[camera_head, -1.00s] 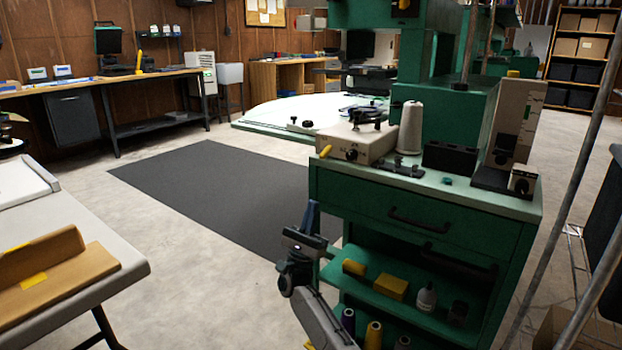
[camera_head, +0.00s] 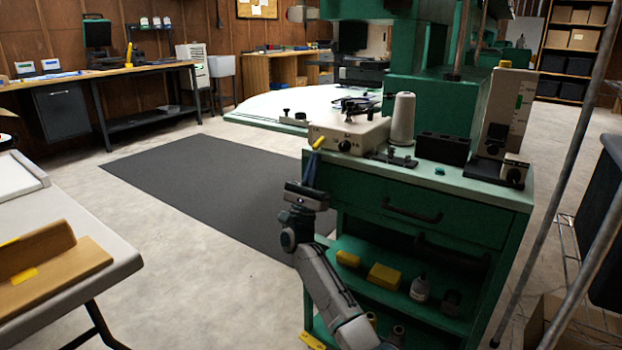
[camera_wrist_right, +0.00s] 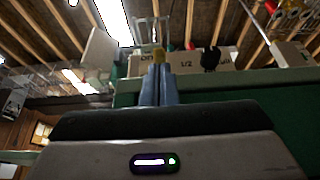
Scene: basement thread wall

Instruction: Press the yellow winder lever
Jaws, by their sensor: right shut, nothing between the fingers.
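The cream winder box (camera_head: 350,135) stands on the left end of the green cabinet's top. Its small yellow lever (camera_head: 319,143) sticks out at the box's front left. My right gripper (camera_head: 312,158) is raised in front of the cabinet's left edge, its blue fingers pointing up, shut and empty. The fingertips are just below the lever in the head view. In the right wrist view the yellow lever (camera_wrist_right: 158,54) shows right at the tips of the closed fingers (camera_wrist_right: 157,72), with the box (camera_wrist_right: 205,62) behind. I cannot tell whether they touch. My left gripper is out of view.
The green cabinet (camera_head: 420,205) has drawers and open shelves with yellow blocks. A white thread cone (camera_head: 402,118) and a dark block (camera_head: 443,148) stand right of the box. A grey table (camera_head: 105,270) is at the left. The dark floor mat (camera_head: 200,180) is clear.

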